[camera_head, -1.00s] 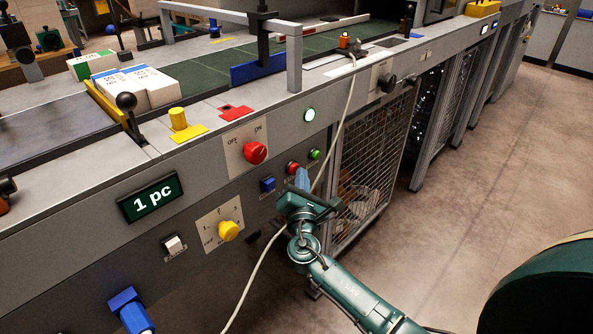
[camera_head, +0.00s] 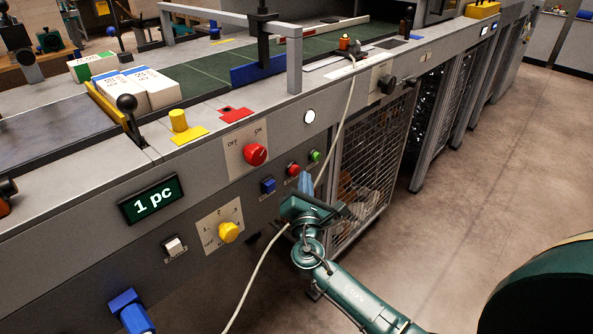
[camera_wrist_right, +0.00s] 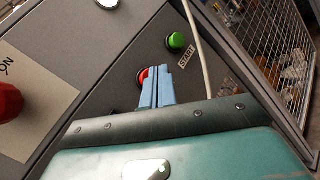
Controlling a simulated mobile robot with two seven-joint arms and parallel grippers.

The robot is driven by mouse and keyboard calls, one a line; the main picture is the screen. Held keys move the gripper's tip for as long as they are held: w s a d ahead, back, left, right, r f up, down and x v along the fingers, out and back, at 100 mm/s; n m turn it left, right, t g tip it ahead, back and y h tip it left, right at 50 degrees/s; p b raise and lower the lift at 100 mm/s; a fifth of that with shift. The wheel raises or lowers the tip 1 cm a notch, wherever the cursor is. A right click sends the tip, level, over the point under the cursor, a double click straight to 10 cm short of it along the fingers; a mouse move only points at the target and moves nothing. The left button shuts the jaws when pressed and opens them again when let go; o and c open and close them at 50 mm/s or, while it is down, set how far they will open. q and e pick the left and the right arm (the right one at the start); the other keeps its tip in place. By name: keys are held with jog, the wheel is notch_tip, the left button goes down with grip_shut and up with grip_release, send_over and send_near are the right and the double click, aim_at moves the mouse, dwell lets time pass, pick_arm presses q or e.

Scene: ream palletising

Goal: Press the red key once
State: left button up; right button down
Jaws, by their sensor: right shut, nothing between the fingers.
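The red key (camera_head: 293,169) is a small round red button on the machine's sloping front panel, between a blue key (camera_head: 268,185) and a green key (camera_head: 315,155). My right gripper (camera_head: 305,177) is shut and empty, its pale blue fingers just right of and below the red key in the head view. In the right wrist view the red key (camera_wrist_right: 143,75) is partly hidden behind the fingertips (camera_wrist_right: 159,72); the green key (camera_wrist_right: 176,41), labelled START, shows to their right. I cannot tell whether the fingertips touch the red key. My left gripper is not in view.
A large red OFF/ON knob (camera_head: 255,154) and a yellow selector knob (camera_head: 229,231) stick out of the panel. A pale cable (camera_head: 262,262) hangs close to my right gripper. A mesh cage (camera_head: 367,190) stands to the right. The display (camera_head: 152,199) reads "1 pc".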

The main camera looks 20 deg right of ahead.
jog(key=shift+s, duration=0.15)
jog(key=s, duration=0.1)
jog(key=s+d, duration=0.1)
jog(key=s, duration=0.1)
jog(key=s+d+p, duration=0.1)
jog(key=shift+s, duration=0.3)
dwell(0.9)
jog(key=s+a+f+m+g+y+p, duration=0.2)
jog(key=s+a+f+m+g+y, duration=0.35)
jog(key=s+f+m, duration=0.45)
jog(key=s+a+f+m+g+y+p, duration=0.1)
jog(key=s+a+f+m+g+y, duration=0.1)
jog(key=s+a+m+y, duration=0.3)
jog(key=s+a+m, duration=0.3)
jog(key=s+m, duration=0.3)
jog(key=s, duration=0.1)
jog(key=shift+y, duration=0.25)
dwell(2.4)
